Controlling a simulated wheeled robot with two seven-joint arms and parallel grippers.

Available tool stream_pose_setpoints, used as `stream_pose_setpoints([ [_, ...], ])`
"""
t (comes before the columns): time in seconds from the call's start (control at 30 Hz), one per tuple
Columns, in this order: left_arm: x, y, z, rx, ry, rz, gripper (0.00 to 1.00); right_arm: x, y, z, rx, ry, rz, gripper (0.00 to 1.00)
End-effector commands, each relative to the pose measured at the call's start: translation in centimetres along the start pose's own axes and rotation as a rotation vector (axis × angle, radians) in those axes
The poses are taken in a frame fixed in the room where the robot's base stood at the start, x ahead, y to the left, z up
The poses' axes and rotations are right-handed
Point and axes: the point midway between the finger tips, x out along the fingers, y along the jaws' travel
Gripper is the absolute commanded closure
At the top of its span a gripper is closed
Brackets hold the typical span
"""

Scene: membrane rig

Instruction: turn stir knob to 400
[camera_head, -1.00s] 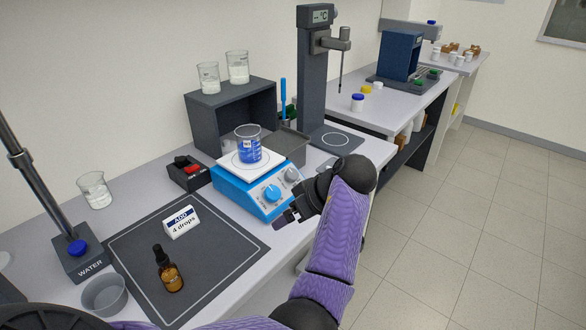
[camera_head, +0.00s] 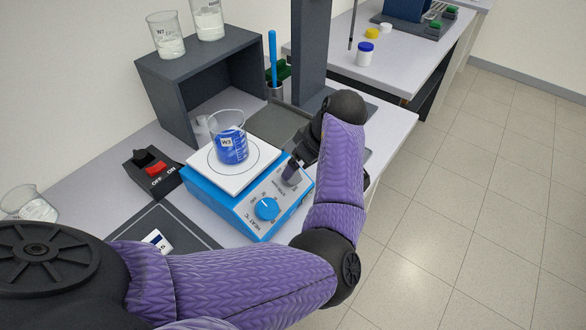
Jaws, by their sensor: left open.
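The blue hot plate stirrer (camera_head: 222,201) stands on the bench with a white square top. Its front panel has a blue knob (camera_head: 266,208) by the HEAT °C lettering. The grey stir knob (camera_head: 290,173) sits farther right on the panel, partly hidden by my gripper. My left gripper (camera_head: 295,166) is open and points down at the stir knob, with its fingers at or just above it. Contact is not clear, and the stir scale is too small to read. A beaker of blue liquid (camera_head: 231,146) stands on the plate. My right gripper is not in view.
A black switch box (camera_head: 153,172) with a red OFF/ON rocker is left of the stirrer. A dark shelf (camera_head: 170,100) with two beakers on top stands behind. A dark stand column (camera_head: 308,45) rises behind my gripper. Open floor lies to the right.

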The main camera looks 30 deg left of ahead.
Motion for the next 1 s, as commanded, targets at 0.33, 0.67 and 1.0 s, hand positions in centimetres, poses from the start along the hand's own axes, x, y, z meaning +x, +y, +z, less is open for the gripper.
stream_pose_setpoints([
  [0.33,5.0,0.0,0.0,0.000,0.000,0.000,0.07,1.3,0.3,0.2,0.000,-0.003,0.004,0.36],
  [0.67,5.0,0.0,0.0,0.000,0.000,0.000,0.32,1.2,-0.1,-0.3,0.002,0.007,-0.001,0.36],
  [1.0,4.9,0.0,0.0,0.000,0.000,0.001,1.00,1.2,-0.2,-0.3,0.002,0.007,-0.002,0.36],
])
